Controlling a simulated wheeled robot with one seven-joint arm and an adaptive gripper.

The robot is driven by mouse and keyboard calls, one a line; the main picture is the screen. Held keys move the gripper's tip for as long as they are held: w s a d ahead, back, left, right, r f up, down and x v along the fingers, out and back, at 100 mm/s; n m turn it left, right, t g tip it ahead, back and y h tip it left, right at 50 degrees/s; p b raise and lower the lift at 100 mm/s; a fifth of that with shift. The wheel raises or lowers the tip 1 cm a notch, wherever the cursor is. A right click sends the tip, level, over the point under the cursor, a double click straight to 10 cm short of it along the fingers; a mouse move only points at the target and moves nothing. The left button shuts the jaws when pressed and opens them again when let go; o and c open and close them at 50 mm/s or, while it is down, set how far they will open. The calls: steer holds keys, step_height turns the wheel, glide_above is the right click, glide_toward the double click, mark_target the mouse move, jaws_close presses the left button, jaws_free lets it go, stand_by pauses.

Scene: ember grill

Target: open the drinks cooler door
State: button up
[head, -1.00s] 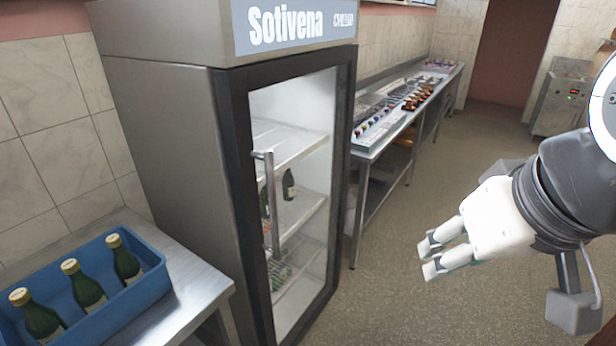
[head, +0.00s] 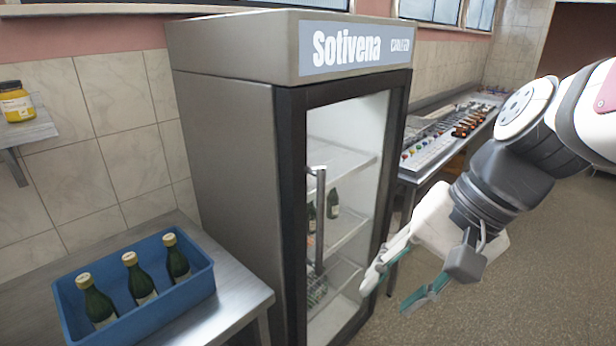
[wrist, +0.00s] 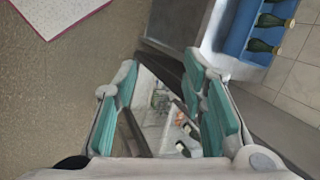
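The drinks cooler (head: 235,150) is a tall grey cabinet with a dark-framed glass door (head: 345,165), and the door is shut. A vertical metal bar handle (head: 319,225) stands on the left side of the door. Bottles and wire shelves show through the glass. My gripper (head: 392,293) is in front of the door, to the right of the handle and apart from it in the head view. Its fingers are spread with nothing between them. In the wrist view my gripper (wrist: 168,110) is open, with the cooler's glass and bottles beyond its teal pads.
A blue crate (head: 145,318) with green bottles stands on a steel table (head: 245,298) left of the cooler. A steel counter (head: 425,172) with rows of small items runs along the wall at right. Floor (head: 540,240) is clear at right.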

steer(key=w+a+f+m+y, duration=0.2)
steer(key=w+m+y, duration=0.25)
steer(key=w, duration=0.25)
steer(key=w+a+f+m+y, duration=0.1)
steer(key=w+m+y, duration=0.35)
steer(key=w, duration=0.35)
steer(key=w+d+f+m+t+y, duration=0.1)
steer(key=w+d+f+m+t, duration=0.25)
steer(key=w+m, duration=0.2)
steer(key=w+d+f+m+t, duration=0.2)
steer(key=w+d+m+t, duration=0.25)
steer(key=w, duration=0.25)
steer(key=x, duration=1.4)
steer(key=shift+a+r+t+p, duration=0.2)
steer(key=shift+r+t+p, duration=0.1)
steer(key=shift+r+p, duration=0.15)
jaws_close()
